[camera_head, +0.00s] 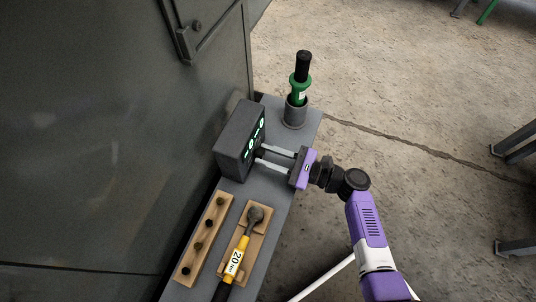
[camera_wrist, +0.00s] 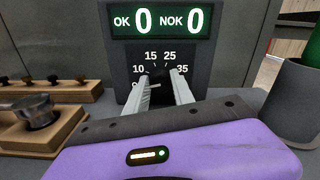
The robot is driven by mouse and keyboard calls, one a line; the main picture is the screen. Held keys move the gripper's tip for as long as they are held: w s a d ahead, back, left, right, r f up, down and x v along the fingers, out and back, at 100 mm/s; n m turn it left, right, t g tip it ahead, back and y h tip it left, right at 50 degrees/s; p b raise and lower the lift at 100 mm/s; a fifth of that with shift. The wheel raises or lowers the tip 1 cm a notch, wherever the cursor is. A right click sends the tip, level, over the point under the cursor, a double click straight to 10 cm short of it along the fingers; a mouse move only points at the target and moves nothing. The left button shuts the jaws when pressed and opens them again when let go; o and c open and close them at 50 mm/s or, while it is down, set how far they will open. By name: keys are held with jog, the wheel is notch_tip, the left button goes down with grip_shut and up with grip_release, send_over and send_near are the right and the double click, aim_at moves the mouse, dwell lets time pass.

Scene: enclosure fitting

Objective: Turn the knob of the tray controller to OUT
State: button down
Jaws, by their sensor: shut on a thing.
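A dark grey controller box (camera_head: 236,138) stands on the narrow grey bench. In the wrist view the controller box (camera_wrist: 119,60) has a lit display reading OK 0 and NOK 0. Below it is a dial marked 10, 15, 25 and 35, with a 0 at lower left. I see no OUT mark. My gripper (camera_head: 261,154) reaches the box's front from the right. In the wrist view my gripper (camera_wrist: 161,77) is shut on the dark knob at the dial's centre. The fingers hide most of the knob and its pointer.
A green-and-black tool (camera_head: 301,80) stands in a grey cup (camera_head: 294,112) behind the box. A wooden block with several dark pegs (camera_head: 188,262) and another with a yellow-banded "20 Nm" tool (camera_head: 239,252) lie in front. A dark cabinet (camera_head: 100,130) walls the left; open floor lies right.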

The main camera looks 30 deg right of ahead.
jog(key=shift+f+n, duration=0.1)
jog(key=shift+n, duration=0.7)
jog(key=c, duration=1.1)
grip_release()
jog(key=v, duration=0.8)
jog(key=shift+p, duration=0.3)
